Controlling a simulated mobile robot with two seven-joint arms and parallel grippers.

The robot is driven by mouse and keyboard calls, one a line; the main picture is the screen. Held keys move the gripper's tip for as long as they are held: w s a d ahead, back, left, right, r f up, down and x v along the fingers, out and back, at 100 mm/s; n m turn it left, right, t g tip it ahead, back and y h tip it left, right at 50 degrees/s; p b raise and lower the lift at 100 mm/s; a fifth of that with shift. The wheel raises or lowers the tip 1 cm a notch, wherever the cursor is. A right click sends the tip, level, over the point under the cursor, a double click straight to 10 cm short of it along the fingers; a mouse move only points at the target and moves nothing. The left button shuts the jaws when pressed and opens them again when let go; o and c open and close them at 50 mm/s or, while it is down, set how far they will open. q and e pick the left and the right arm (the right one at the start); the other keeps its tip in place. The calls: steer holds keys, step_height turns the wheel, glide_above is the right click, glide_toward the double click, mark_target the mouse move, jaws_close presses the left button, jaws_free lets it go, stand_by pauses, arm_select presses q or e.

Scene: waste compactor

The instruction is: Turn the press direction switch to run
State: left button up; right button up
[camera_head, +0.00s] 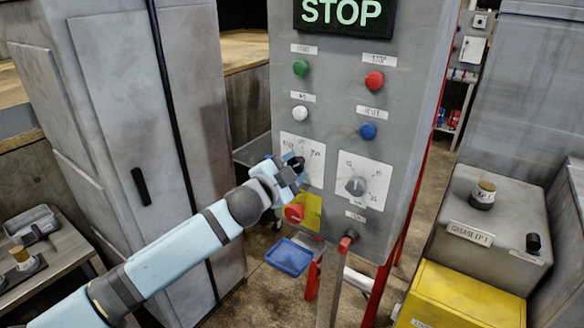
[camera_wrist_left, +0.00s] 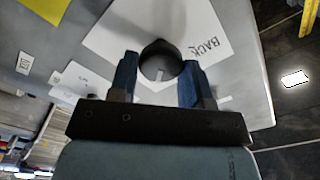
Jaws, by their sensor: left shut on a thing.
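The grey control panel (camera_head: 330,110) stands in the middle of the head view. On its left dial plate (camera_head: 313,150) is a dark rotary switch, mostly hidden there by my left gripper (camera_head: 292,170). In the left wrist view the round dark knob (camera_wrist_left: 160,62) sits between the two blue fingers of my left gripper (camera_wrist_left: 160,78), which is shut on it. The word BACK shows on the white plate (camera_wrist_left: 205,35), to the right of the knob. The knob's exact pointing is hard to tell. My right gripper is not in view.
A second dial (camera_head: 356,186) sits to the right. Above are green (camera_head: 301,68), red (camera_head: 374,81), white (camera_head: 300,113) and blue (camera_head: 367,131) buttons. A red button (camera_head: 294,213) on a yellow plate lies just below my gripper. A sign (camera_head: 343,14) reads STOP.

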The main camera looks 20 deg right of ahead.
arm_select(q)
steer(key=o, duration=0.9)
steer(key=shift+a, duration=0.1)
steer(key=shift+s+a+f, duration=0.1)
steer(key=shift+s+a, duration=0.15)
steer(key=b+v, duration=0.2)
steer(key=v, duration=1.1)
steer(key=shift+b, duration=0.3)
